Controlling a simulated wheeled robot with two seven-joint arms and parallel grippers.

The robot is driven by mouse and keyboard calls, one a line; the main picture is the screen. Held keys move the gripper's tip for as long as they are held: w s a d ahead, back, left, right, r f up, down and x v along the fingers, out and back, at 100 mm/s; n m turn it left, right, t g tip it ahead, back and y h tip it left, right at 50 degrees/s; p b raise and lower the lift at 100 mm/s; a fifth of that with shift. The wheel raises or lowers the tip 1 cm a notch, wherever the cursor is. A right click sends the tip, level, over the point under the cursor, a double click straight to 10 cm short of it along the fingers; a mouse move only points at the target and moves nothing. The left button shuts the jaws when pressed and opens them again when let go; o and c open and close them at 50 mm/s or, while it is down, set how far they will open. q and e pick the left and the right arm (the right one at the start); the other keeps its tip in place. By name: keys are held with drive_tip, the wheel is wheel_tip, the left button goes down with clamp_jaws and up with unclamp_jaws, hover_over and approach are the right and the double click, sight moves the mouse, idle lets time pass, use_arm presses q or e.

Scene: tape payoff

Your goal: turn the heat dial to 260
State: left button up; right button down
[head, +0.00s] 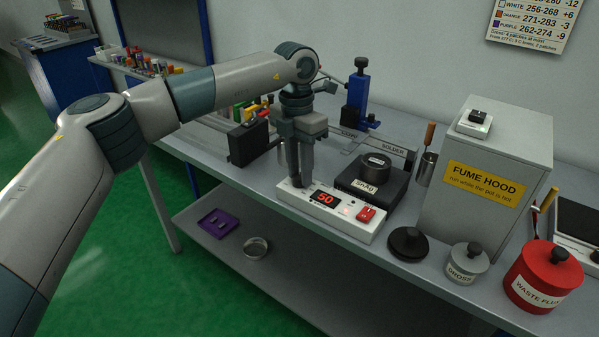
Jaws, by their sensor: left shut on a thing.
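A white control box (347,226) sits at the front edge of the bench. Its red display (325,197) reads 50, and a red switch (366,214) is at its right end. My left gripper (299,183) points down at the left end of the box and is shut there. The heat dial is hidden between or behind its fingers. A black solder pot (372,180) with a labelled front stands just behind the box. My right gripper is not in view.
A grey fume hood (492,175) stands to the right. A black lid (408,244), a dross can (467,263) and a red waste flux can (543,277) line the front right. A blue stand (359,95) is behind. A lower shelf holds a purple tray (219,223).

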sight(298, 173)
use_arm(q)
drive_tip(key=shift+r+m, duration=0.1)
drive_tip(key=shift+m, duration=0.8)
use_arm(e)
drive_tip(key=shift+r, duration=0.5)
use_arm(q)
drive_tip(key=o, duration=1)
drive_tip(key=shift+o, duration=0.2)
drive_tip(key=shift+r, duration=0.1)
wheel_tip(298, 173, up, 17)
drive_tip(key=shift+w+a+b, duration=0.2)
drive_tip(key=shift+w+b, duration=0.2)
drive_tip(key=shift+w, duration=0.05)
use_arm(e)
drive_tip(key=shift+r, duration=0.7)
